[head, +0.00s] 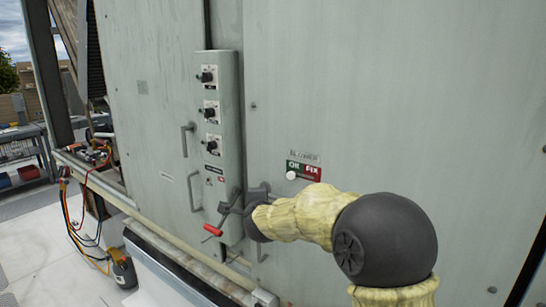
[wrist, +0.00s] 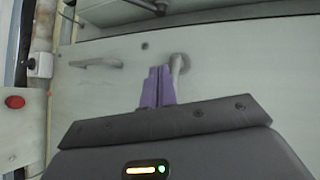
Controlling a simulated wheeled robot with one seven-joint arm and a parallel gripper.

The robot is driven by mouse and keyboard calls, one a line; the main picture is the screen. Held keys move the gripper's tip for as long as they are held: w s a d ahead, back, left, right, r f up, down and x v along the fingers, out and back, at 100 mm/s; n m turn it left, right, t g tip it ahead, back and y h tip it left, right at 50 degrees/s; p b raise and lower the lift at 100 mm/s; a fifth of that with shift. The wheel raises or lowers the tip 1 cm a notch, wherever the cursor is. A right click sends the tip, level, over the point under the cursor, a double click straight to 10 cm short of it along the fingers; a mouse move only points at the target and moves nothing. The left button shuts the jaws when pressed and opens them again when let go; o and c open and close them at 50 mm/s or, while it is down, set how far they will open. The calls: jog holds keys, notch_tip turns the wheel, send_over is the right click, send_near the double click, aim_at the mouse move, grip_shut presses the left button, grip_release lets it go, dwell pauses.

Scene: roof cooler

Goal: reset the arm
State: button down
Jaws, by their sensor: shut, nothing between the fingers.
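My gripper (wrist: 158,88) is shut and empty; its two purple fingers are together in the wrist view. In the head view my gripper (head: 232,207) is at the lower part of the grey control box (head: 227,130), beside a lever with a red grip (head: 213,230). My arm reaches in from the lower right. In the wrist view a grey handle (wrist: 178,68) is just right of the fingertips; I cannot tell if they touch. A red round end (wrist: 15,102) shows at the left of that view.
The large grey-green cooler panel (head: 390,90) fills most of the head view. The control box bears black knobs (head: 209,77). Door handles (head: 194,192) stick out left of it. A green and red sign (head: 304,170) is above my arm. Wires (head: 72,215) hang at the left.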

jog(key=s+d+f+n+g, duration=0.3)
jog(key=s+d+f+n, duration=0.2)
jog(key=s, duration=0.6)
jog(key=s+d+f+n+g+h, duration=0.1)
jog(key=s+d+f+n+g, duration=0.3)
jog(key=s, duration=0.7)
jog(key=s+d+f+n+g, duration=0.4)
jog(key=s+d+f+n, duration=0.3)
jog(key=s+d, duration=0.3)
jog(key=shift+s+d+f+h, duration=0.35)
jog(key=shift+s+f+h, duration=0.05)
jog(key=shift+s+f, duration=0.4)
